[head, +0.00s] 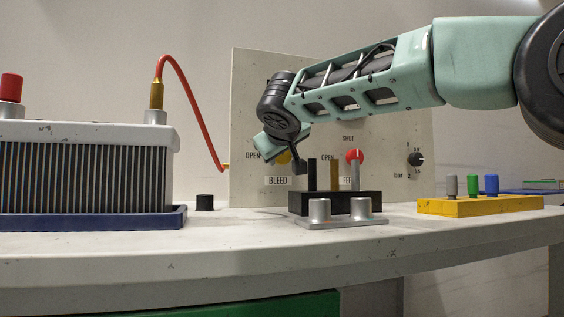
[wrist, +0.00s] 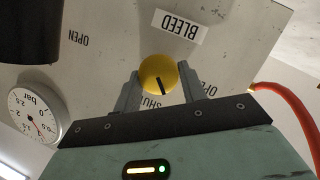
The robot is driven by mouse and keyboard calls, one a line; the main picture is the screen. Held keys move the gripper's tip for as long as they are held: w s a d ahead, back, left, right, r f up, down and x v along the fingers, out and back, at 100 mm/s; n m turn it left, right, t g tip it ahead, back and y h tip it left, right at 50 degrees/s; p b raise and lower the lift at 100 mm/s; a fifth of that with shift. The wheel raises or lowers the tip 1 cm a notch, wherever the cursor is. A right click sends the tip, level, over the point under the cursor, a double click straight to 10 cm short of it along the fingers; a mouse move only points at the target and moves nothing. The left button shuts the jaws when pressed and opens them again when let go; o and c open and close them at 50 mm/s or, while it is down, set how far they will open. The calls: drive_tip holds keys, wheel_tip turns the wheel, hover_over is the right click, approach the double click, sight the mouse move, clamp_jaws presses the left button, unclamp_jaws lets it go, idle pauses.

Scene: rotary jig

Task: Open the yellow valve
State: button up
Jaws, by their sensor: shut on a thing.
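The yellow valve (wrist: 157,70) is a round knob with a black pointer line, on a pale panel above the BLEED label in the head view. The wrist view shows it upside down. The pointer lies near the SHUT mark, leaning slightly toward the valve's OPEN mark (wrist: 207,88). My gripper (wrist: 159,76) is shut on the knob, one grey finger on each side.
A red knob (head: 355,156) marked FEED and a bar gauge dial (head: 416,159) are on the same panel. A black block with upright pegs (head: 335,203) stands in front. A red hose (head: 190,85) arches at the left, from a finned box (head: 85,135).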

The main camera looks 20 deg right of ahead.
drive_tip(key=shift+a+f+n+t+h+b, duration=0.15)
drive_tip(key=shift+n+t+h+b, duration=0.3)
drive_tip(key=shift+n+b, duration=0.65)
drive_tip(key=shift+d+f+n+t+h+b, duration=0.1)
drive_tip(key=shift+n+t+h+b, duration=0.45)
drive_tip(key=shift+n, duration=0.9)
drive_tip(key=shift+a+f+n+t+h+b, duration=0.15)
drive_tip(key=shift+n+h+b, duration=0.35)
drive_tip(key=shift+n+b, duration=0.75)
drive_tip(key=shift+d, duration=0.1)
drive_tip(key=o, duration=1)
drive_tip(key=shift+s, duration=0.1)
drive_tip(key=p+v, duration=0.3)
drive_tip(key=v, duration=1.4)
drive_tip(key=shift+s+f+p, duration=0.15)
drive_tip(key=shift+p, duration=0.25)
